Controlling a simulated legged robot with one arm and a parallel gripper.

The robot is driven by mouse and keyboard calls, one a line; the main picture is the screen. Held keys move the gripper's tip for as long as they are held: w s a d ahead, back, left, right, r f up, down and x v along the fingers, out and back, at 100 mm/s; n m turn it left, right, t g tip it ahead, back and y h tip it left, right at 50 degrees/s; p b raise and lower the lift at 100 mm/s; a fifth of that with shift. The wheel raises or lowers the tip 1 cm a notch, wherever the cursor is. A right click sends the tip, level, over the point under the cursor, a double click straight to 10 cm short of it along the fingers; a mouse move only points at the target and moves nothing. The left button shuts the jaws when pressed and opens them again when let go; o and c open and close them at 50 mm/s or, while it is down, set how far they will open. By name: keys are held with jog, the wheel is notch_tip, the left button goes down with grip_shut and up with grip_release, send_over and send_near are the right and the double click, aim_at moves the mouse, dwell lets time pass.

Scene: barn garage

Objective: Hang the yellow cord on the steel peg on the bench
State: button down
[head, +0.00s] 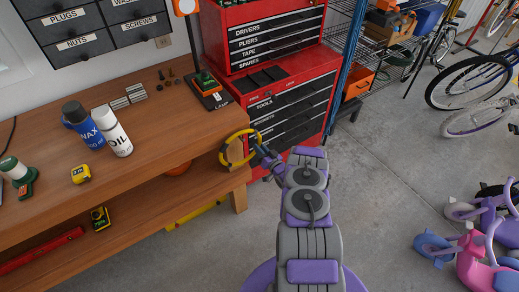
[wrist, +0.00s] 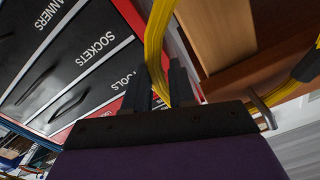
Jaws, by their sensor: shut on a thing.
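The yellow cord (head: 225,146) is a coiled loop beside the right end of the wooden bench (head: 150,150). My gripper (head: 262,152) is shut on the loop's right side. In the wrist view the cord (wrist: 156,40) runs between the two dark fingers of my gripper (wrist: 160,85). Another part of the loop, with a black wrap, shows at the right of that view. A grey metal rod, seemingly the steel peg (wrist: 262,108), sticks out near the bench edge, between the two cord parts. I cannot tell whether the loop is around it; I cannot make out the peg in the head view.
A red tool chest (head: 290,100) with black drawers stands close behind my gripper. A blue can (head: 78,125), a white oil bottle (head: 112,132) and a lamp base (head: 210,92) stand on the bench. Toy trikes (head: 470,240) and bicycles are at right; the floor between is clear.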

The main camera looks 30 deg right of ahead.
jog(key=shift+a+r, duration=0.1)
jog(key=shift+a, duration=0.05)
jog(key=c, duration=0.9)
grip_release()
jog(key=shift+o, duration=0.2)
jog(key=s+d+p, duration=0.1)
jog(key=s+p, duration=0.3)
jog(key=s, duration=1.3)
jog(key=shift+s+d+f, duration=0.15)
jog(key=shift+s+f, duration=0.05)
